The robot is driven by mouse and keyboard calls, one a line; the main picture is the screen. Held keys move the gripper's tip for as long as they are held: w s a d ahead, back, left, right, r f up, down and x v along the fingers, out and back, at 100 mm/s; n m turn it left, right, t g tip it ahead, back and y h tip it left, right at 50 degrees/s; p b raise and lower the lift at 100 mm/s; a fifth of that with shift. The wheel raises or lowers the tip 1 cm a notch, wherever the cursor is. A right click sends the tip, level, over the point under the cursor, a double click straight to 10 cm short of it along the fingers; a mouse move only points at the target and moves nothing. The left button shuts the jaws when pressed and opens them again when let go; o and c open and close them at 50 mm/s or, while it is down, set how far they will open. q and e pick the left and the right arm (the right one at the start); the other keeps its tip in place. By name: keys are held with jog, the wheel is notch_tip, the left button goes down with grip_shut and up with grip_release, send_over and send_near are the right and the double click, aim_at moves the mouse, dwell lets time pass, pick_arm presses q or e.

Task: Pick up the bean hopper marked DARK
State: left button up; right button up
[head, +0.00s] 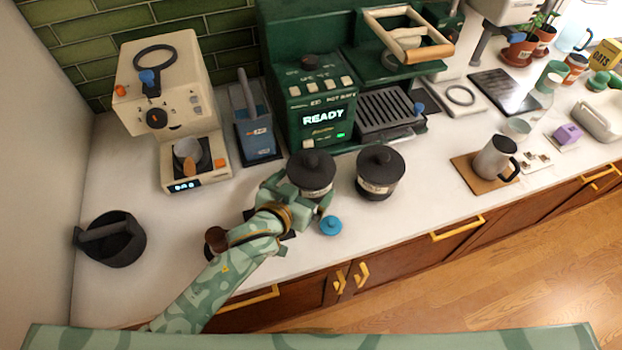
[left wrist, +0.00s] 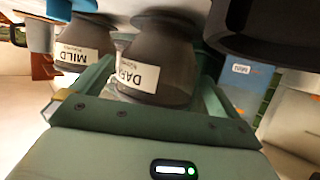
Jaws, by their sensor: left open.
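The bean hopper marked DARK (left wrist: 140,78) is a dark smoky jar; its label reads upside down in the left wrist view. In the head view it is the left of two black-lidded hoppers (head: 311,168), in front of the green machine. My open left gripper (head: 301,194) is at this hopper, with its fingers on either side of the jar. I cannot tell whether they touch it. The hopper marked MILD (left wrist: 82,45) stands beside it, on the right in the head view (head: 380,172). My right gripper is not in view.
A small blue knob-like item (head: 331,225) lies on the counter near my gripper. The green machine (head: 318,108) stands behind the hoppers. A cream machine (head: 165,85) and a black round bin (head: 113,240) are at the left.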

pick_arm(q)
jog(key=x, duration=0.3)
jog(key=shift+w+f, duration=0.1)
jog(key=c, duration=0.9)
jog(key=shift+c, duration=0.8)
jog(key=shift+r, duration=0.2)
